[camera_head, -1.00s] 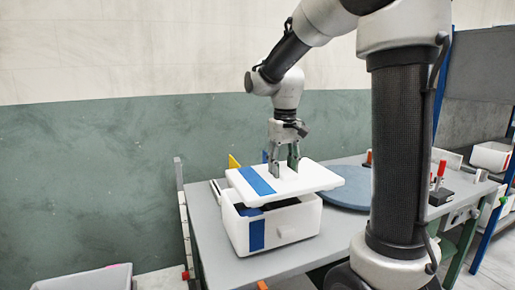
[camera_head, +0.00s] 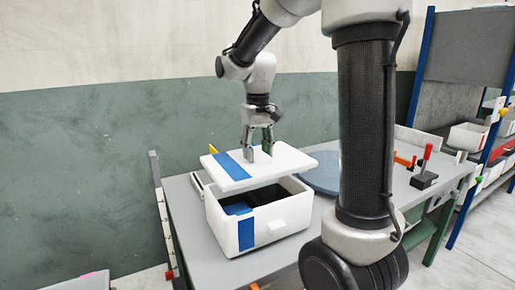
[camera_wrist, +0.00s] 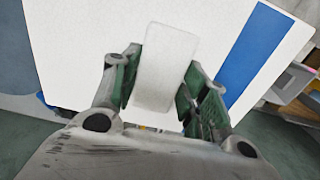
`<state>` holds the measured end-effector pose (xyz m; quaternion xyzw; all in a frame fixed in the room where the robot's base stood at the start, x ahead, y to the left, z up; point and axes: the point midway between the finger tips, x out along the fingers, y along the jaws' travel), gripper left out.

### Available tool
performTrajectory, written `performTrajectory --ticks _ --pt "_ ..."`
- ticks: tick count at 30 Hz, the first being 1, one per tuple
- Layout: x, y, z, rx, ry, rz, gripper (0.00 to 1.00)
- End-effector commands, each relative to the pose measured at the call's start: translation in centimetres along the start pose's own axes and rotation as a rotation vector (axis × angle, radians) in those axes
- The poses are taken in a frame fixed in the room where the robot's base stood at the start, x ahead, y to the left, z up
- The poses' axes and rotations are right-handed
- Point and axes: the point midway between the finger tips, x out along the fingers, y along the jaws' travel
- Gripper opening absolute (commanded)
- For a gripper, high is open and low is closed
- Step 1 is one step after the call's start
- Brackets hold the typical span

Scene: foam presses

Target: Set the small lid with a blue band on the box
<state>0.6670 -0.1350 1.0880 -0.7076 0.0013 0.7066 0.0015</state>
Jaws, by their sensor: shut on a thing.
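The white lid with a blue band (camera_head: 270,163) is held over the white box (camera_head: 262,222) in the head view. The lid sits above the box and toward its back, so the front of the box's dark inside shows, with a blue thing (camera_head: 238,208) in it. The box has a blue stripe on its front left. My gripper (camera_head: 258,152) is shut on the lid's upright white handle. In the wrist view the green finger pads of my gripper (camera_wrist: 158,90) stand on both sides of the handle, and the lid (camera_wrist: 90,40) fills the upper part.
The grey table (camera_head: 182,205) carries the box. A round blue-grey disc (camera_head: 325,178) lies behind it to the right. A black block with a red handle (camera_head: 424,175) stands farther right. Shelves with bins (camera_head: 468,138) are at the far right.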

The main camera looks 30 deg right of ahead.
Motion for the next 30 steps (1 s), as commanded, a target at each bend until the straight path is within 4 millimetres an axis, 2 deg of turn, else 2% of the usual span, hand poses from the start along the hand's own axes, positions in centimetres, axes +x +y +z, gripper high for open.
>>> performTrajectory --ticks 18,30 --pt "5.5 0.0 0.1 0.0 -0.004 0.0 0.24" --pt "7.6 0.0 0.1 0.0 -0.002 0.0 0.24"
